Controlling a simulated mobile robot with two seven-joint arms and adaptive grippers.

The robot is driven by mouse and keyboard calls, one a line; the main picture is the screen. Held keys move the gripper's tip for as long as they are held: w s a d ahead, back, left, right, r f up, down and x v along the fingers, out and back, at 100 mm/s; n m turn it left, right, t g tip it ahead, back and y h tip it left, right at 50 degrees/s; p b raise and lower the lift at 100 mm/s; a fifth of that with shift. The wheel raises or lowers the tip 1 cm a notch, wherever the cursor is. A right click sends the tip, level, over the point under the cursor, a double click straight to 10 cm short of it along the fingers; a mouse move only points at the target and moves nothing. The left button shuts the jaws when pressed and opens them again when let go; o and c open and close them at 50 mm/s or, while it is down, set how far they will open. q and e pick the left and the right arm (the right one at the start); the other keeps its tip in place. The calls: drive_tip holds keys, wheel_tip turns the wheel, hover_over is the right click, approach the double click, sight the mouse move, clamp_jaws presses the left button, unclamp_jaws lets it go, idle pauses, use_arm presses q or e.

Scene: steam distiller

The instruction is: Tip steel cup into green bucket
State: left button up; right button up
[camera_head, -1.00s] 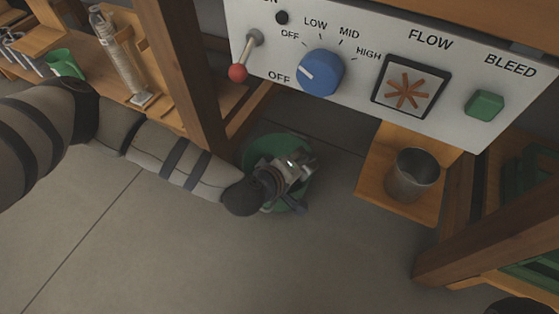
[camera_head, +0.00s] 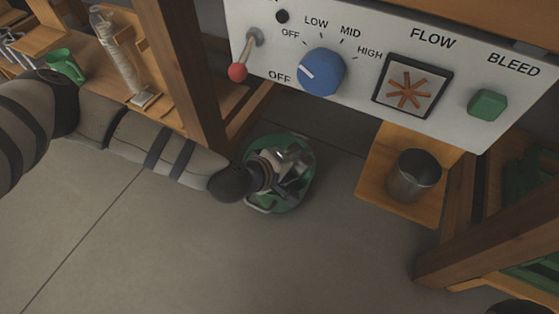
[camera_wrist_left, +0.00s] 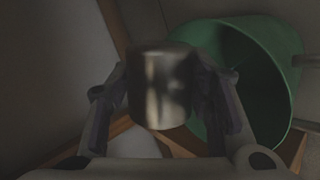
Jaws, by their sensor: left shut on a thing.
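My left gripper (camera_head: 292,168) is over the green bucket (camera_head: 272,207), which stands on the floor below the panel and is partly hidden by the gripper. In the left wrist view a shiny steel cup (camera_wrist_left: 160,88) sits between the two fingers, and the gripper is shut on it. The cup appears beside and partly in front of the bucket's mouth (camera_wrist_left: 286,38) there. I cannot tell whether anything is in the cup. A second steel cup (camera_head: 414,175) stands upright on a wooden shelf to the right. My right gripper is not in view.
A control panel (camera_head: 440,70) with a red-tipped lever (camera_head: 238,72), a blue knob (camera_head: 322,72) and a green button (camera_head: 487,105) hangs above the bucket. A wooden post (camera_head: 185,75) stands left of it. A green mug (camera_head: 66,66) is at the upper left. The floor in front is clear.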

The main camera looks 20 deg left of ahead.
use_arm(q)
drive_tip(key=shift+w+a+r, duration=0.1)
drive_tip(key=shift+a, duration=0.2)
drive_tip(key=shift+w+a+r+n+h+b, duration=0.1)
drive_tip(key=shift+a+r+n+h+b, duration=0.2)
drive_tip(key=shift+n+h+b, duration=0.45)
idle(0.9)
drive_tip(key=shift+d, duration=0.1)
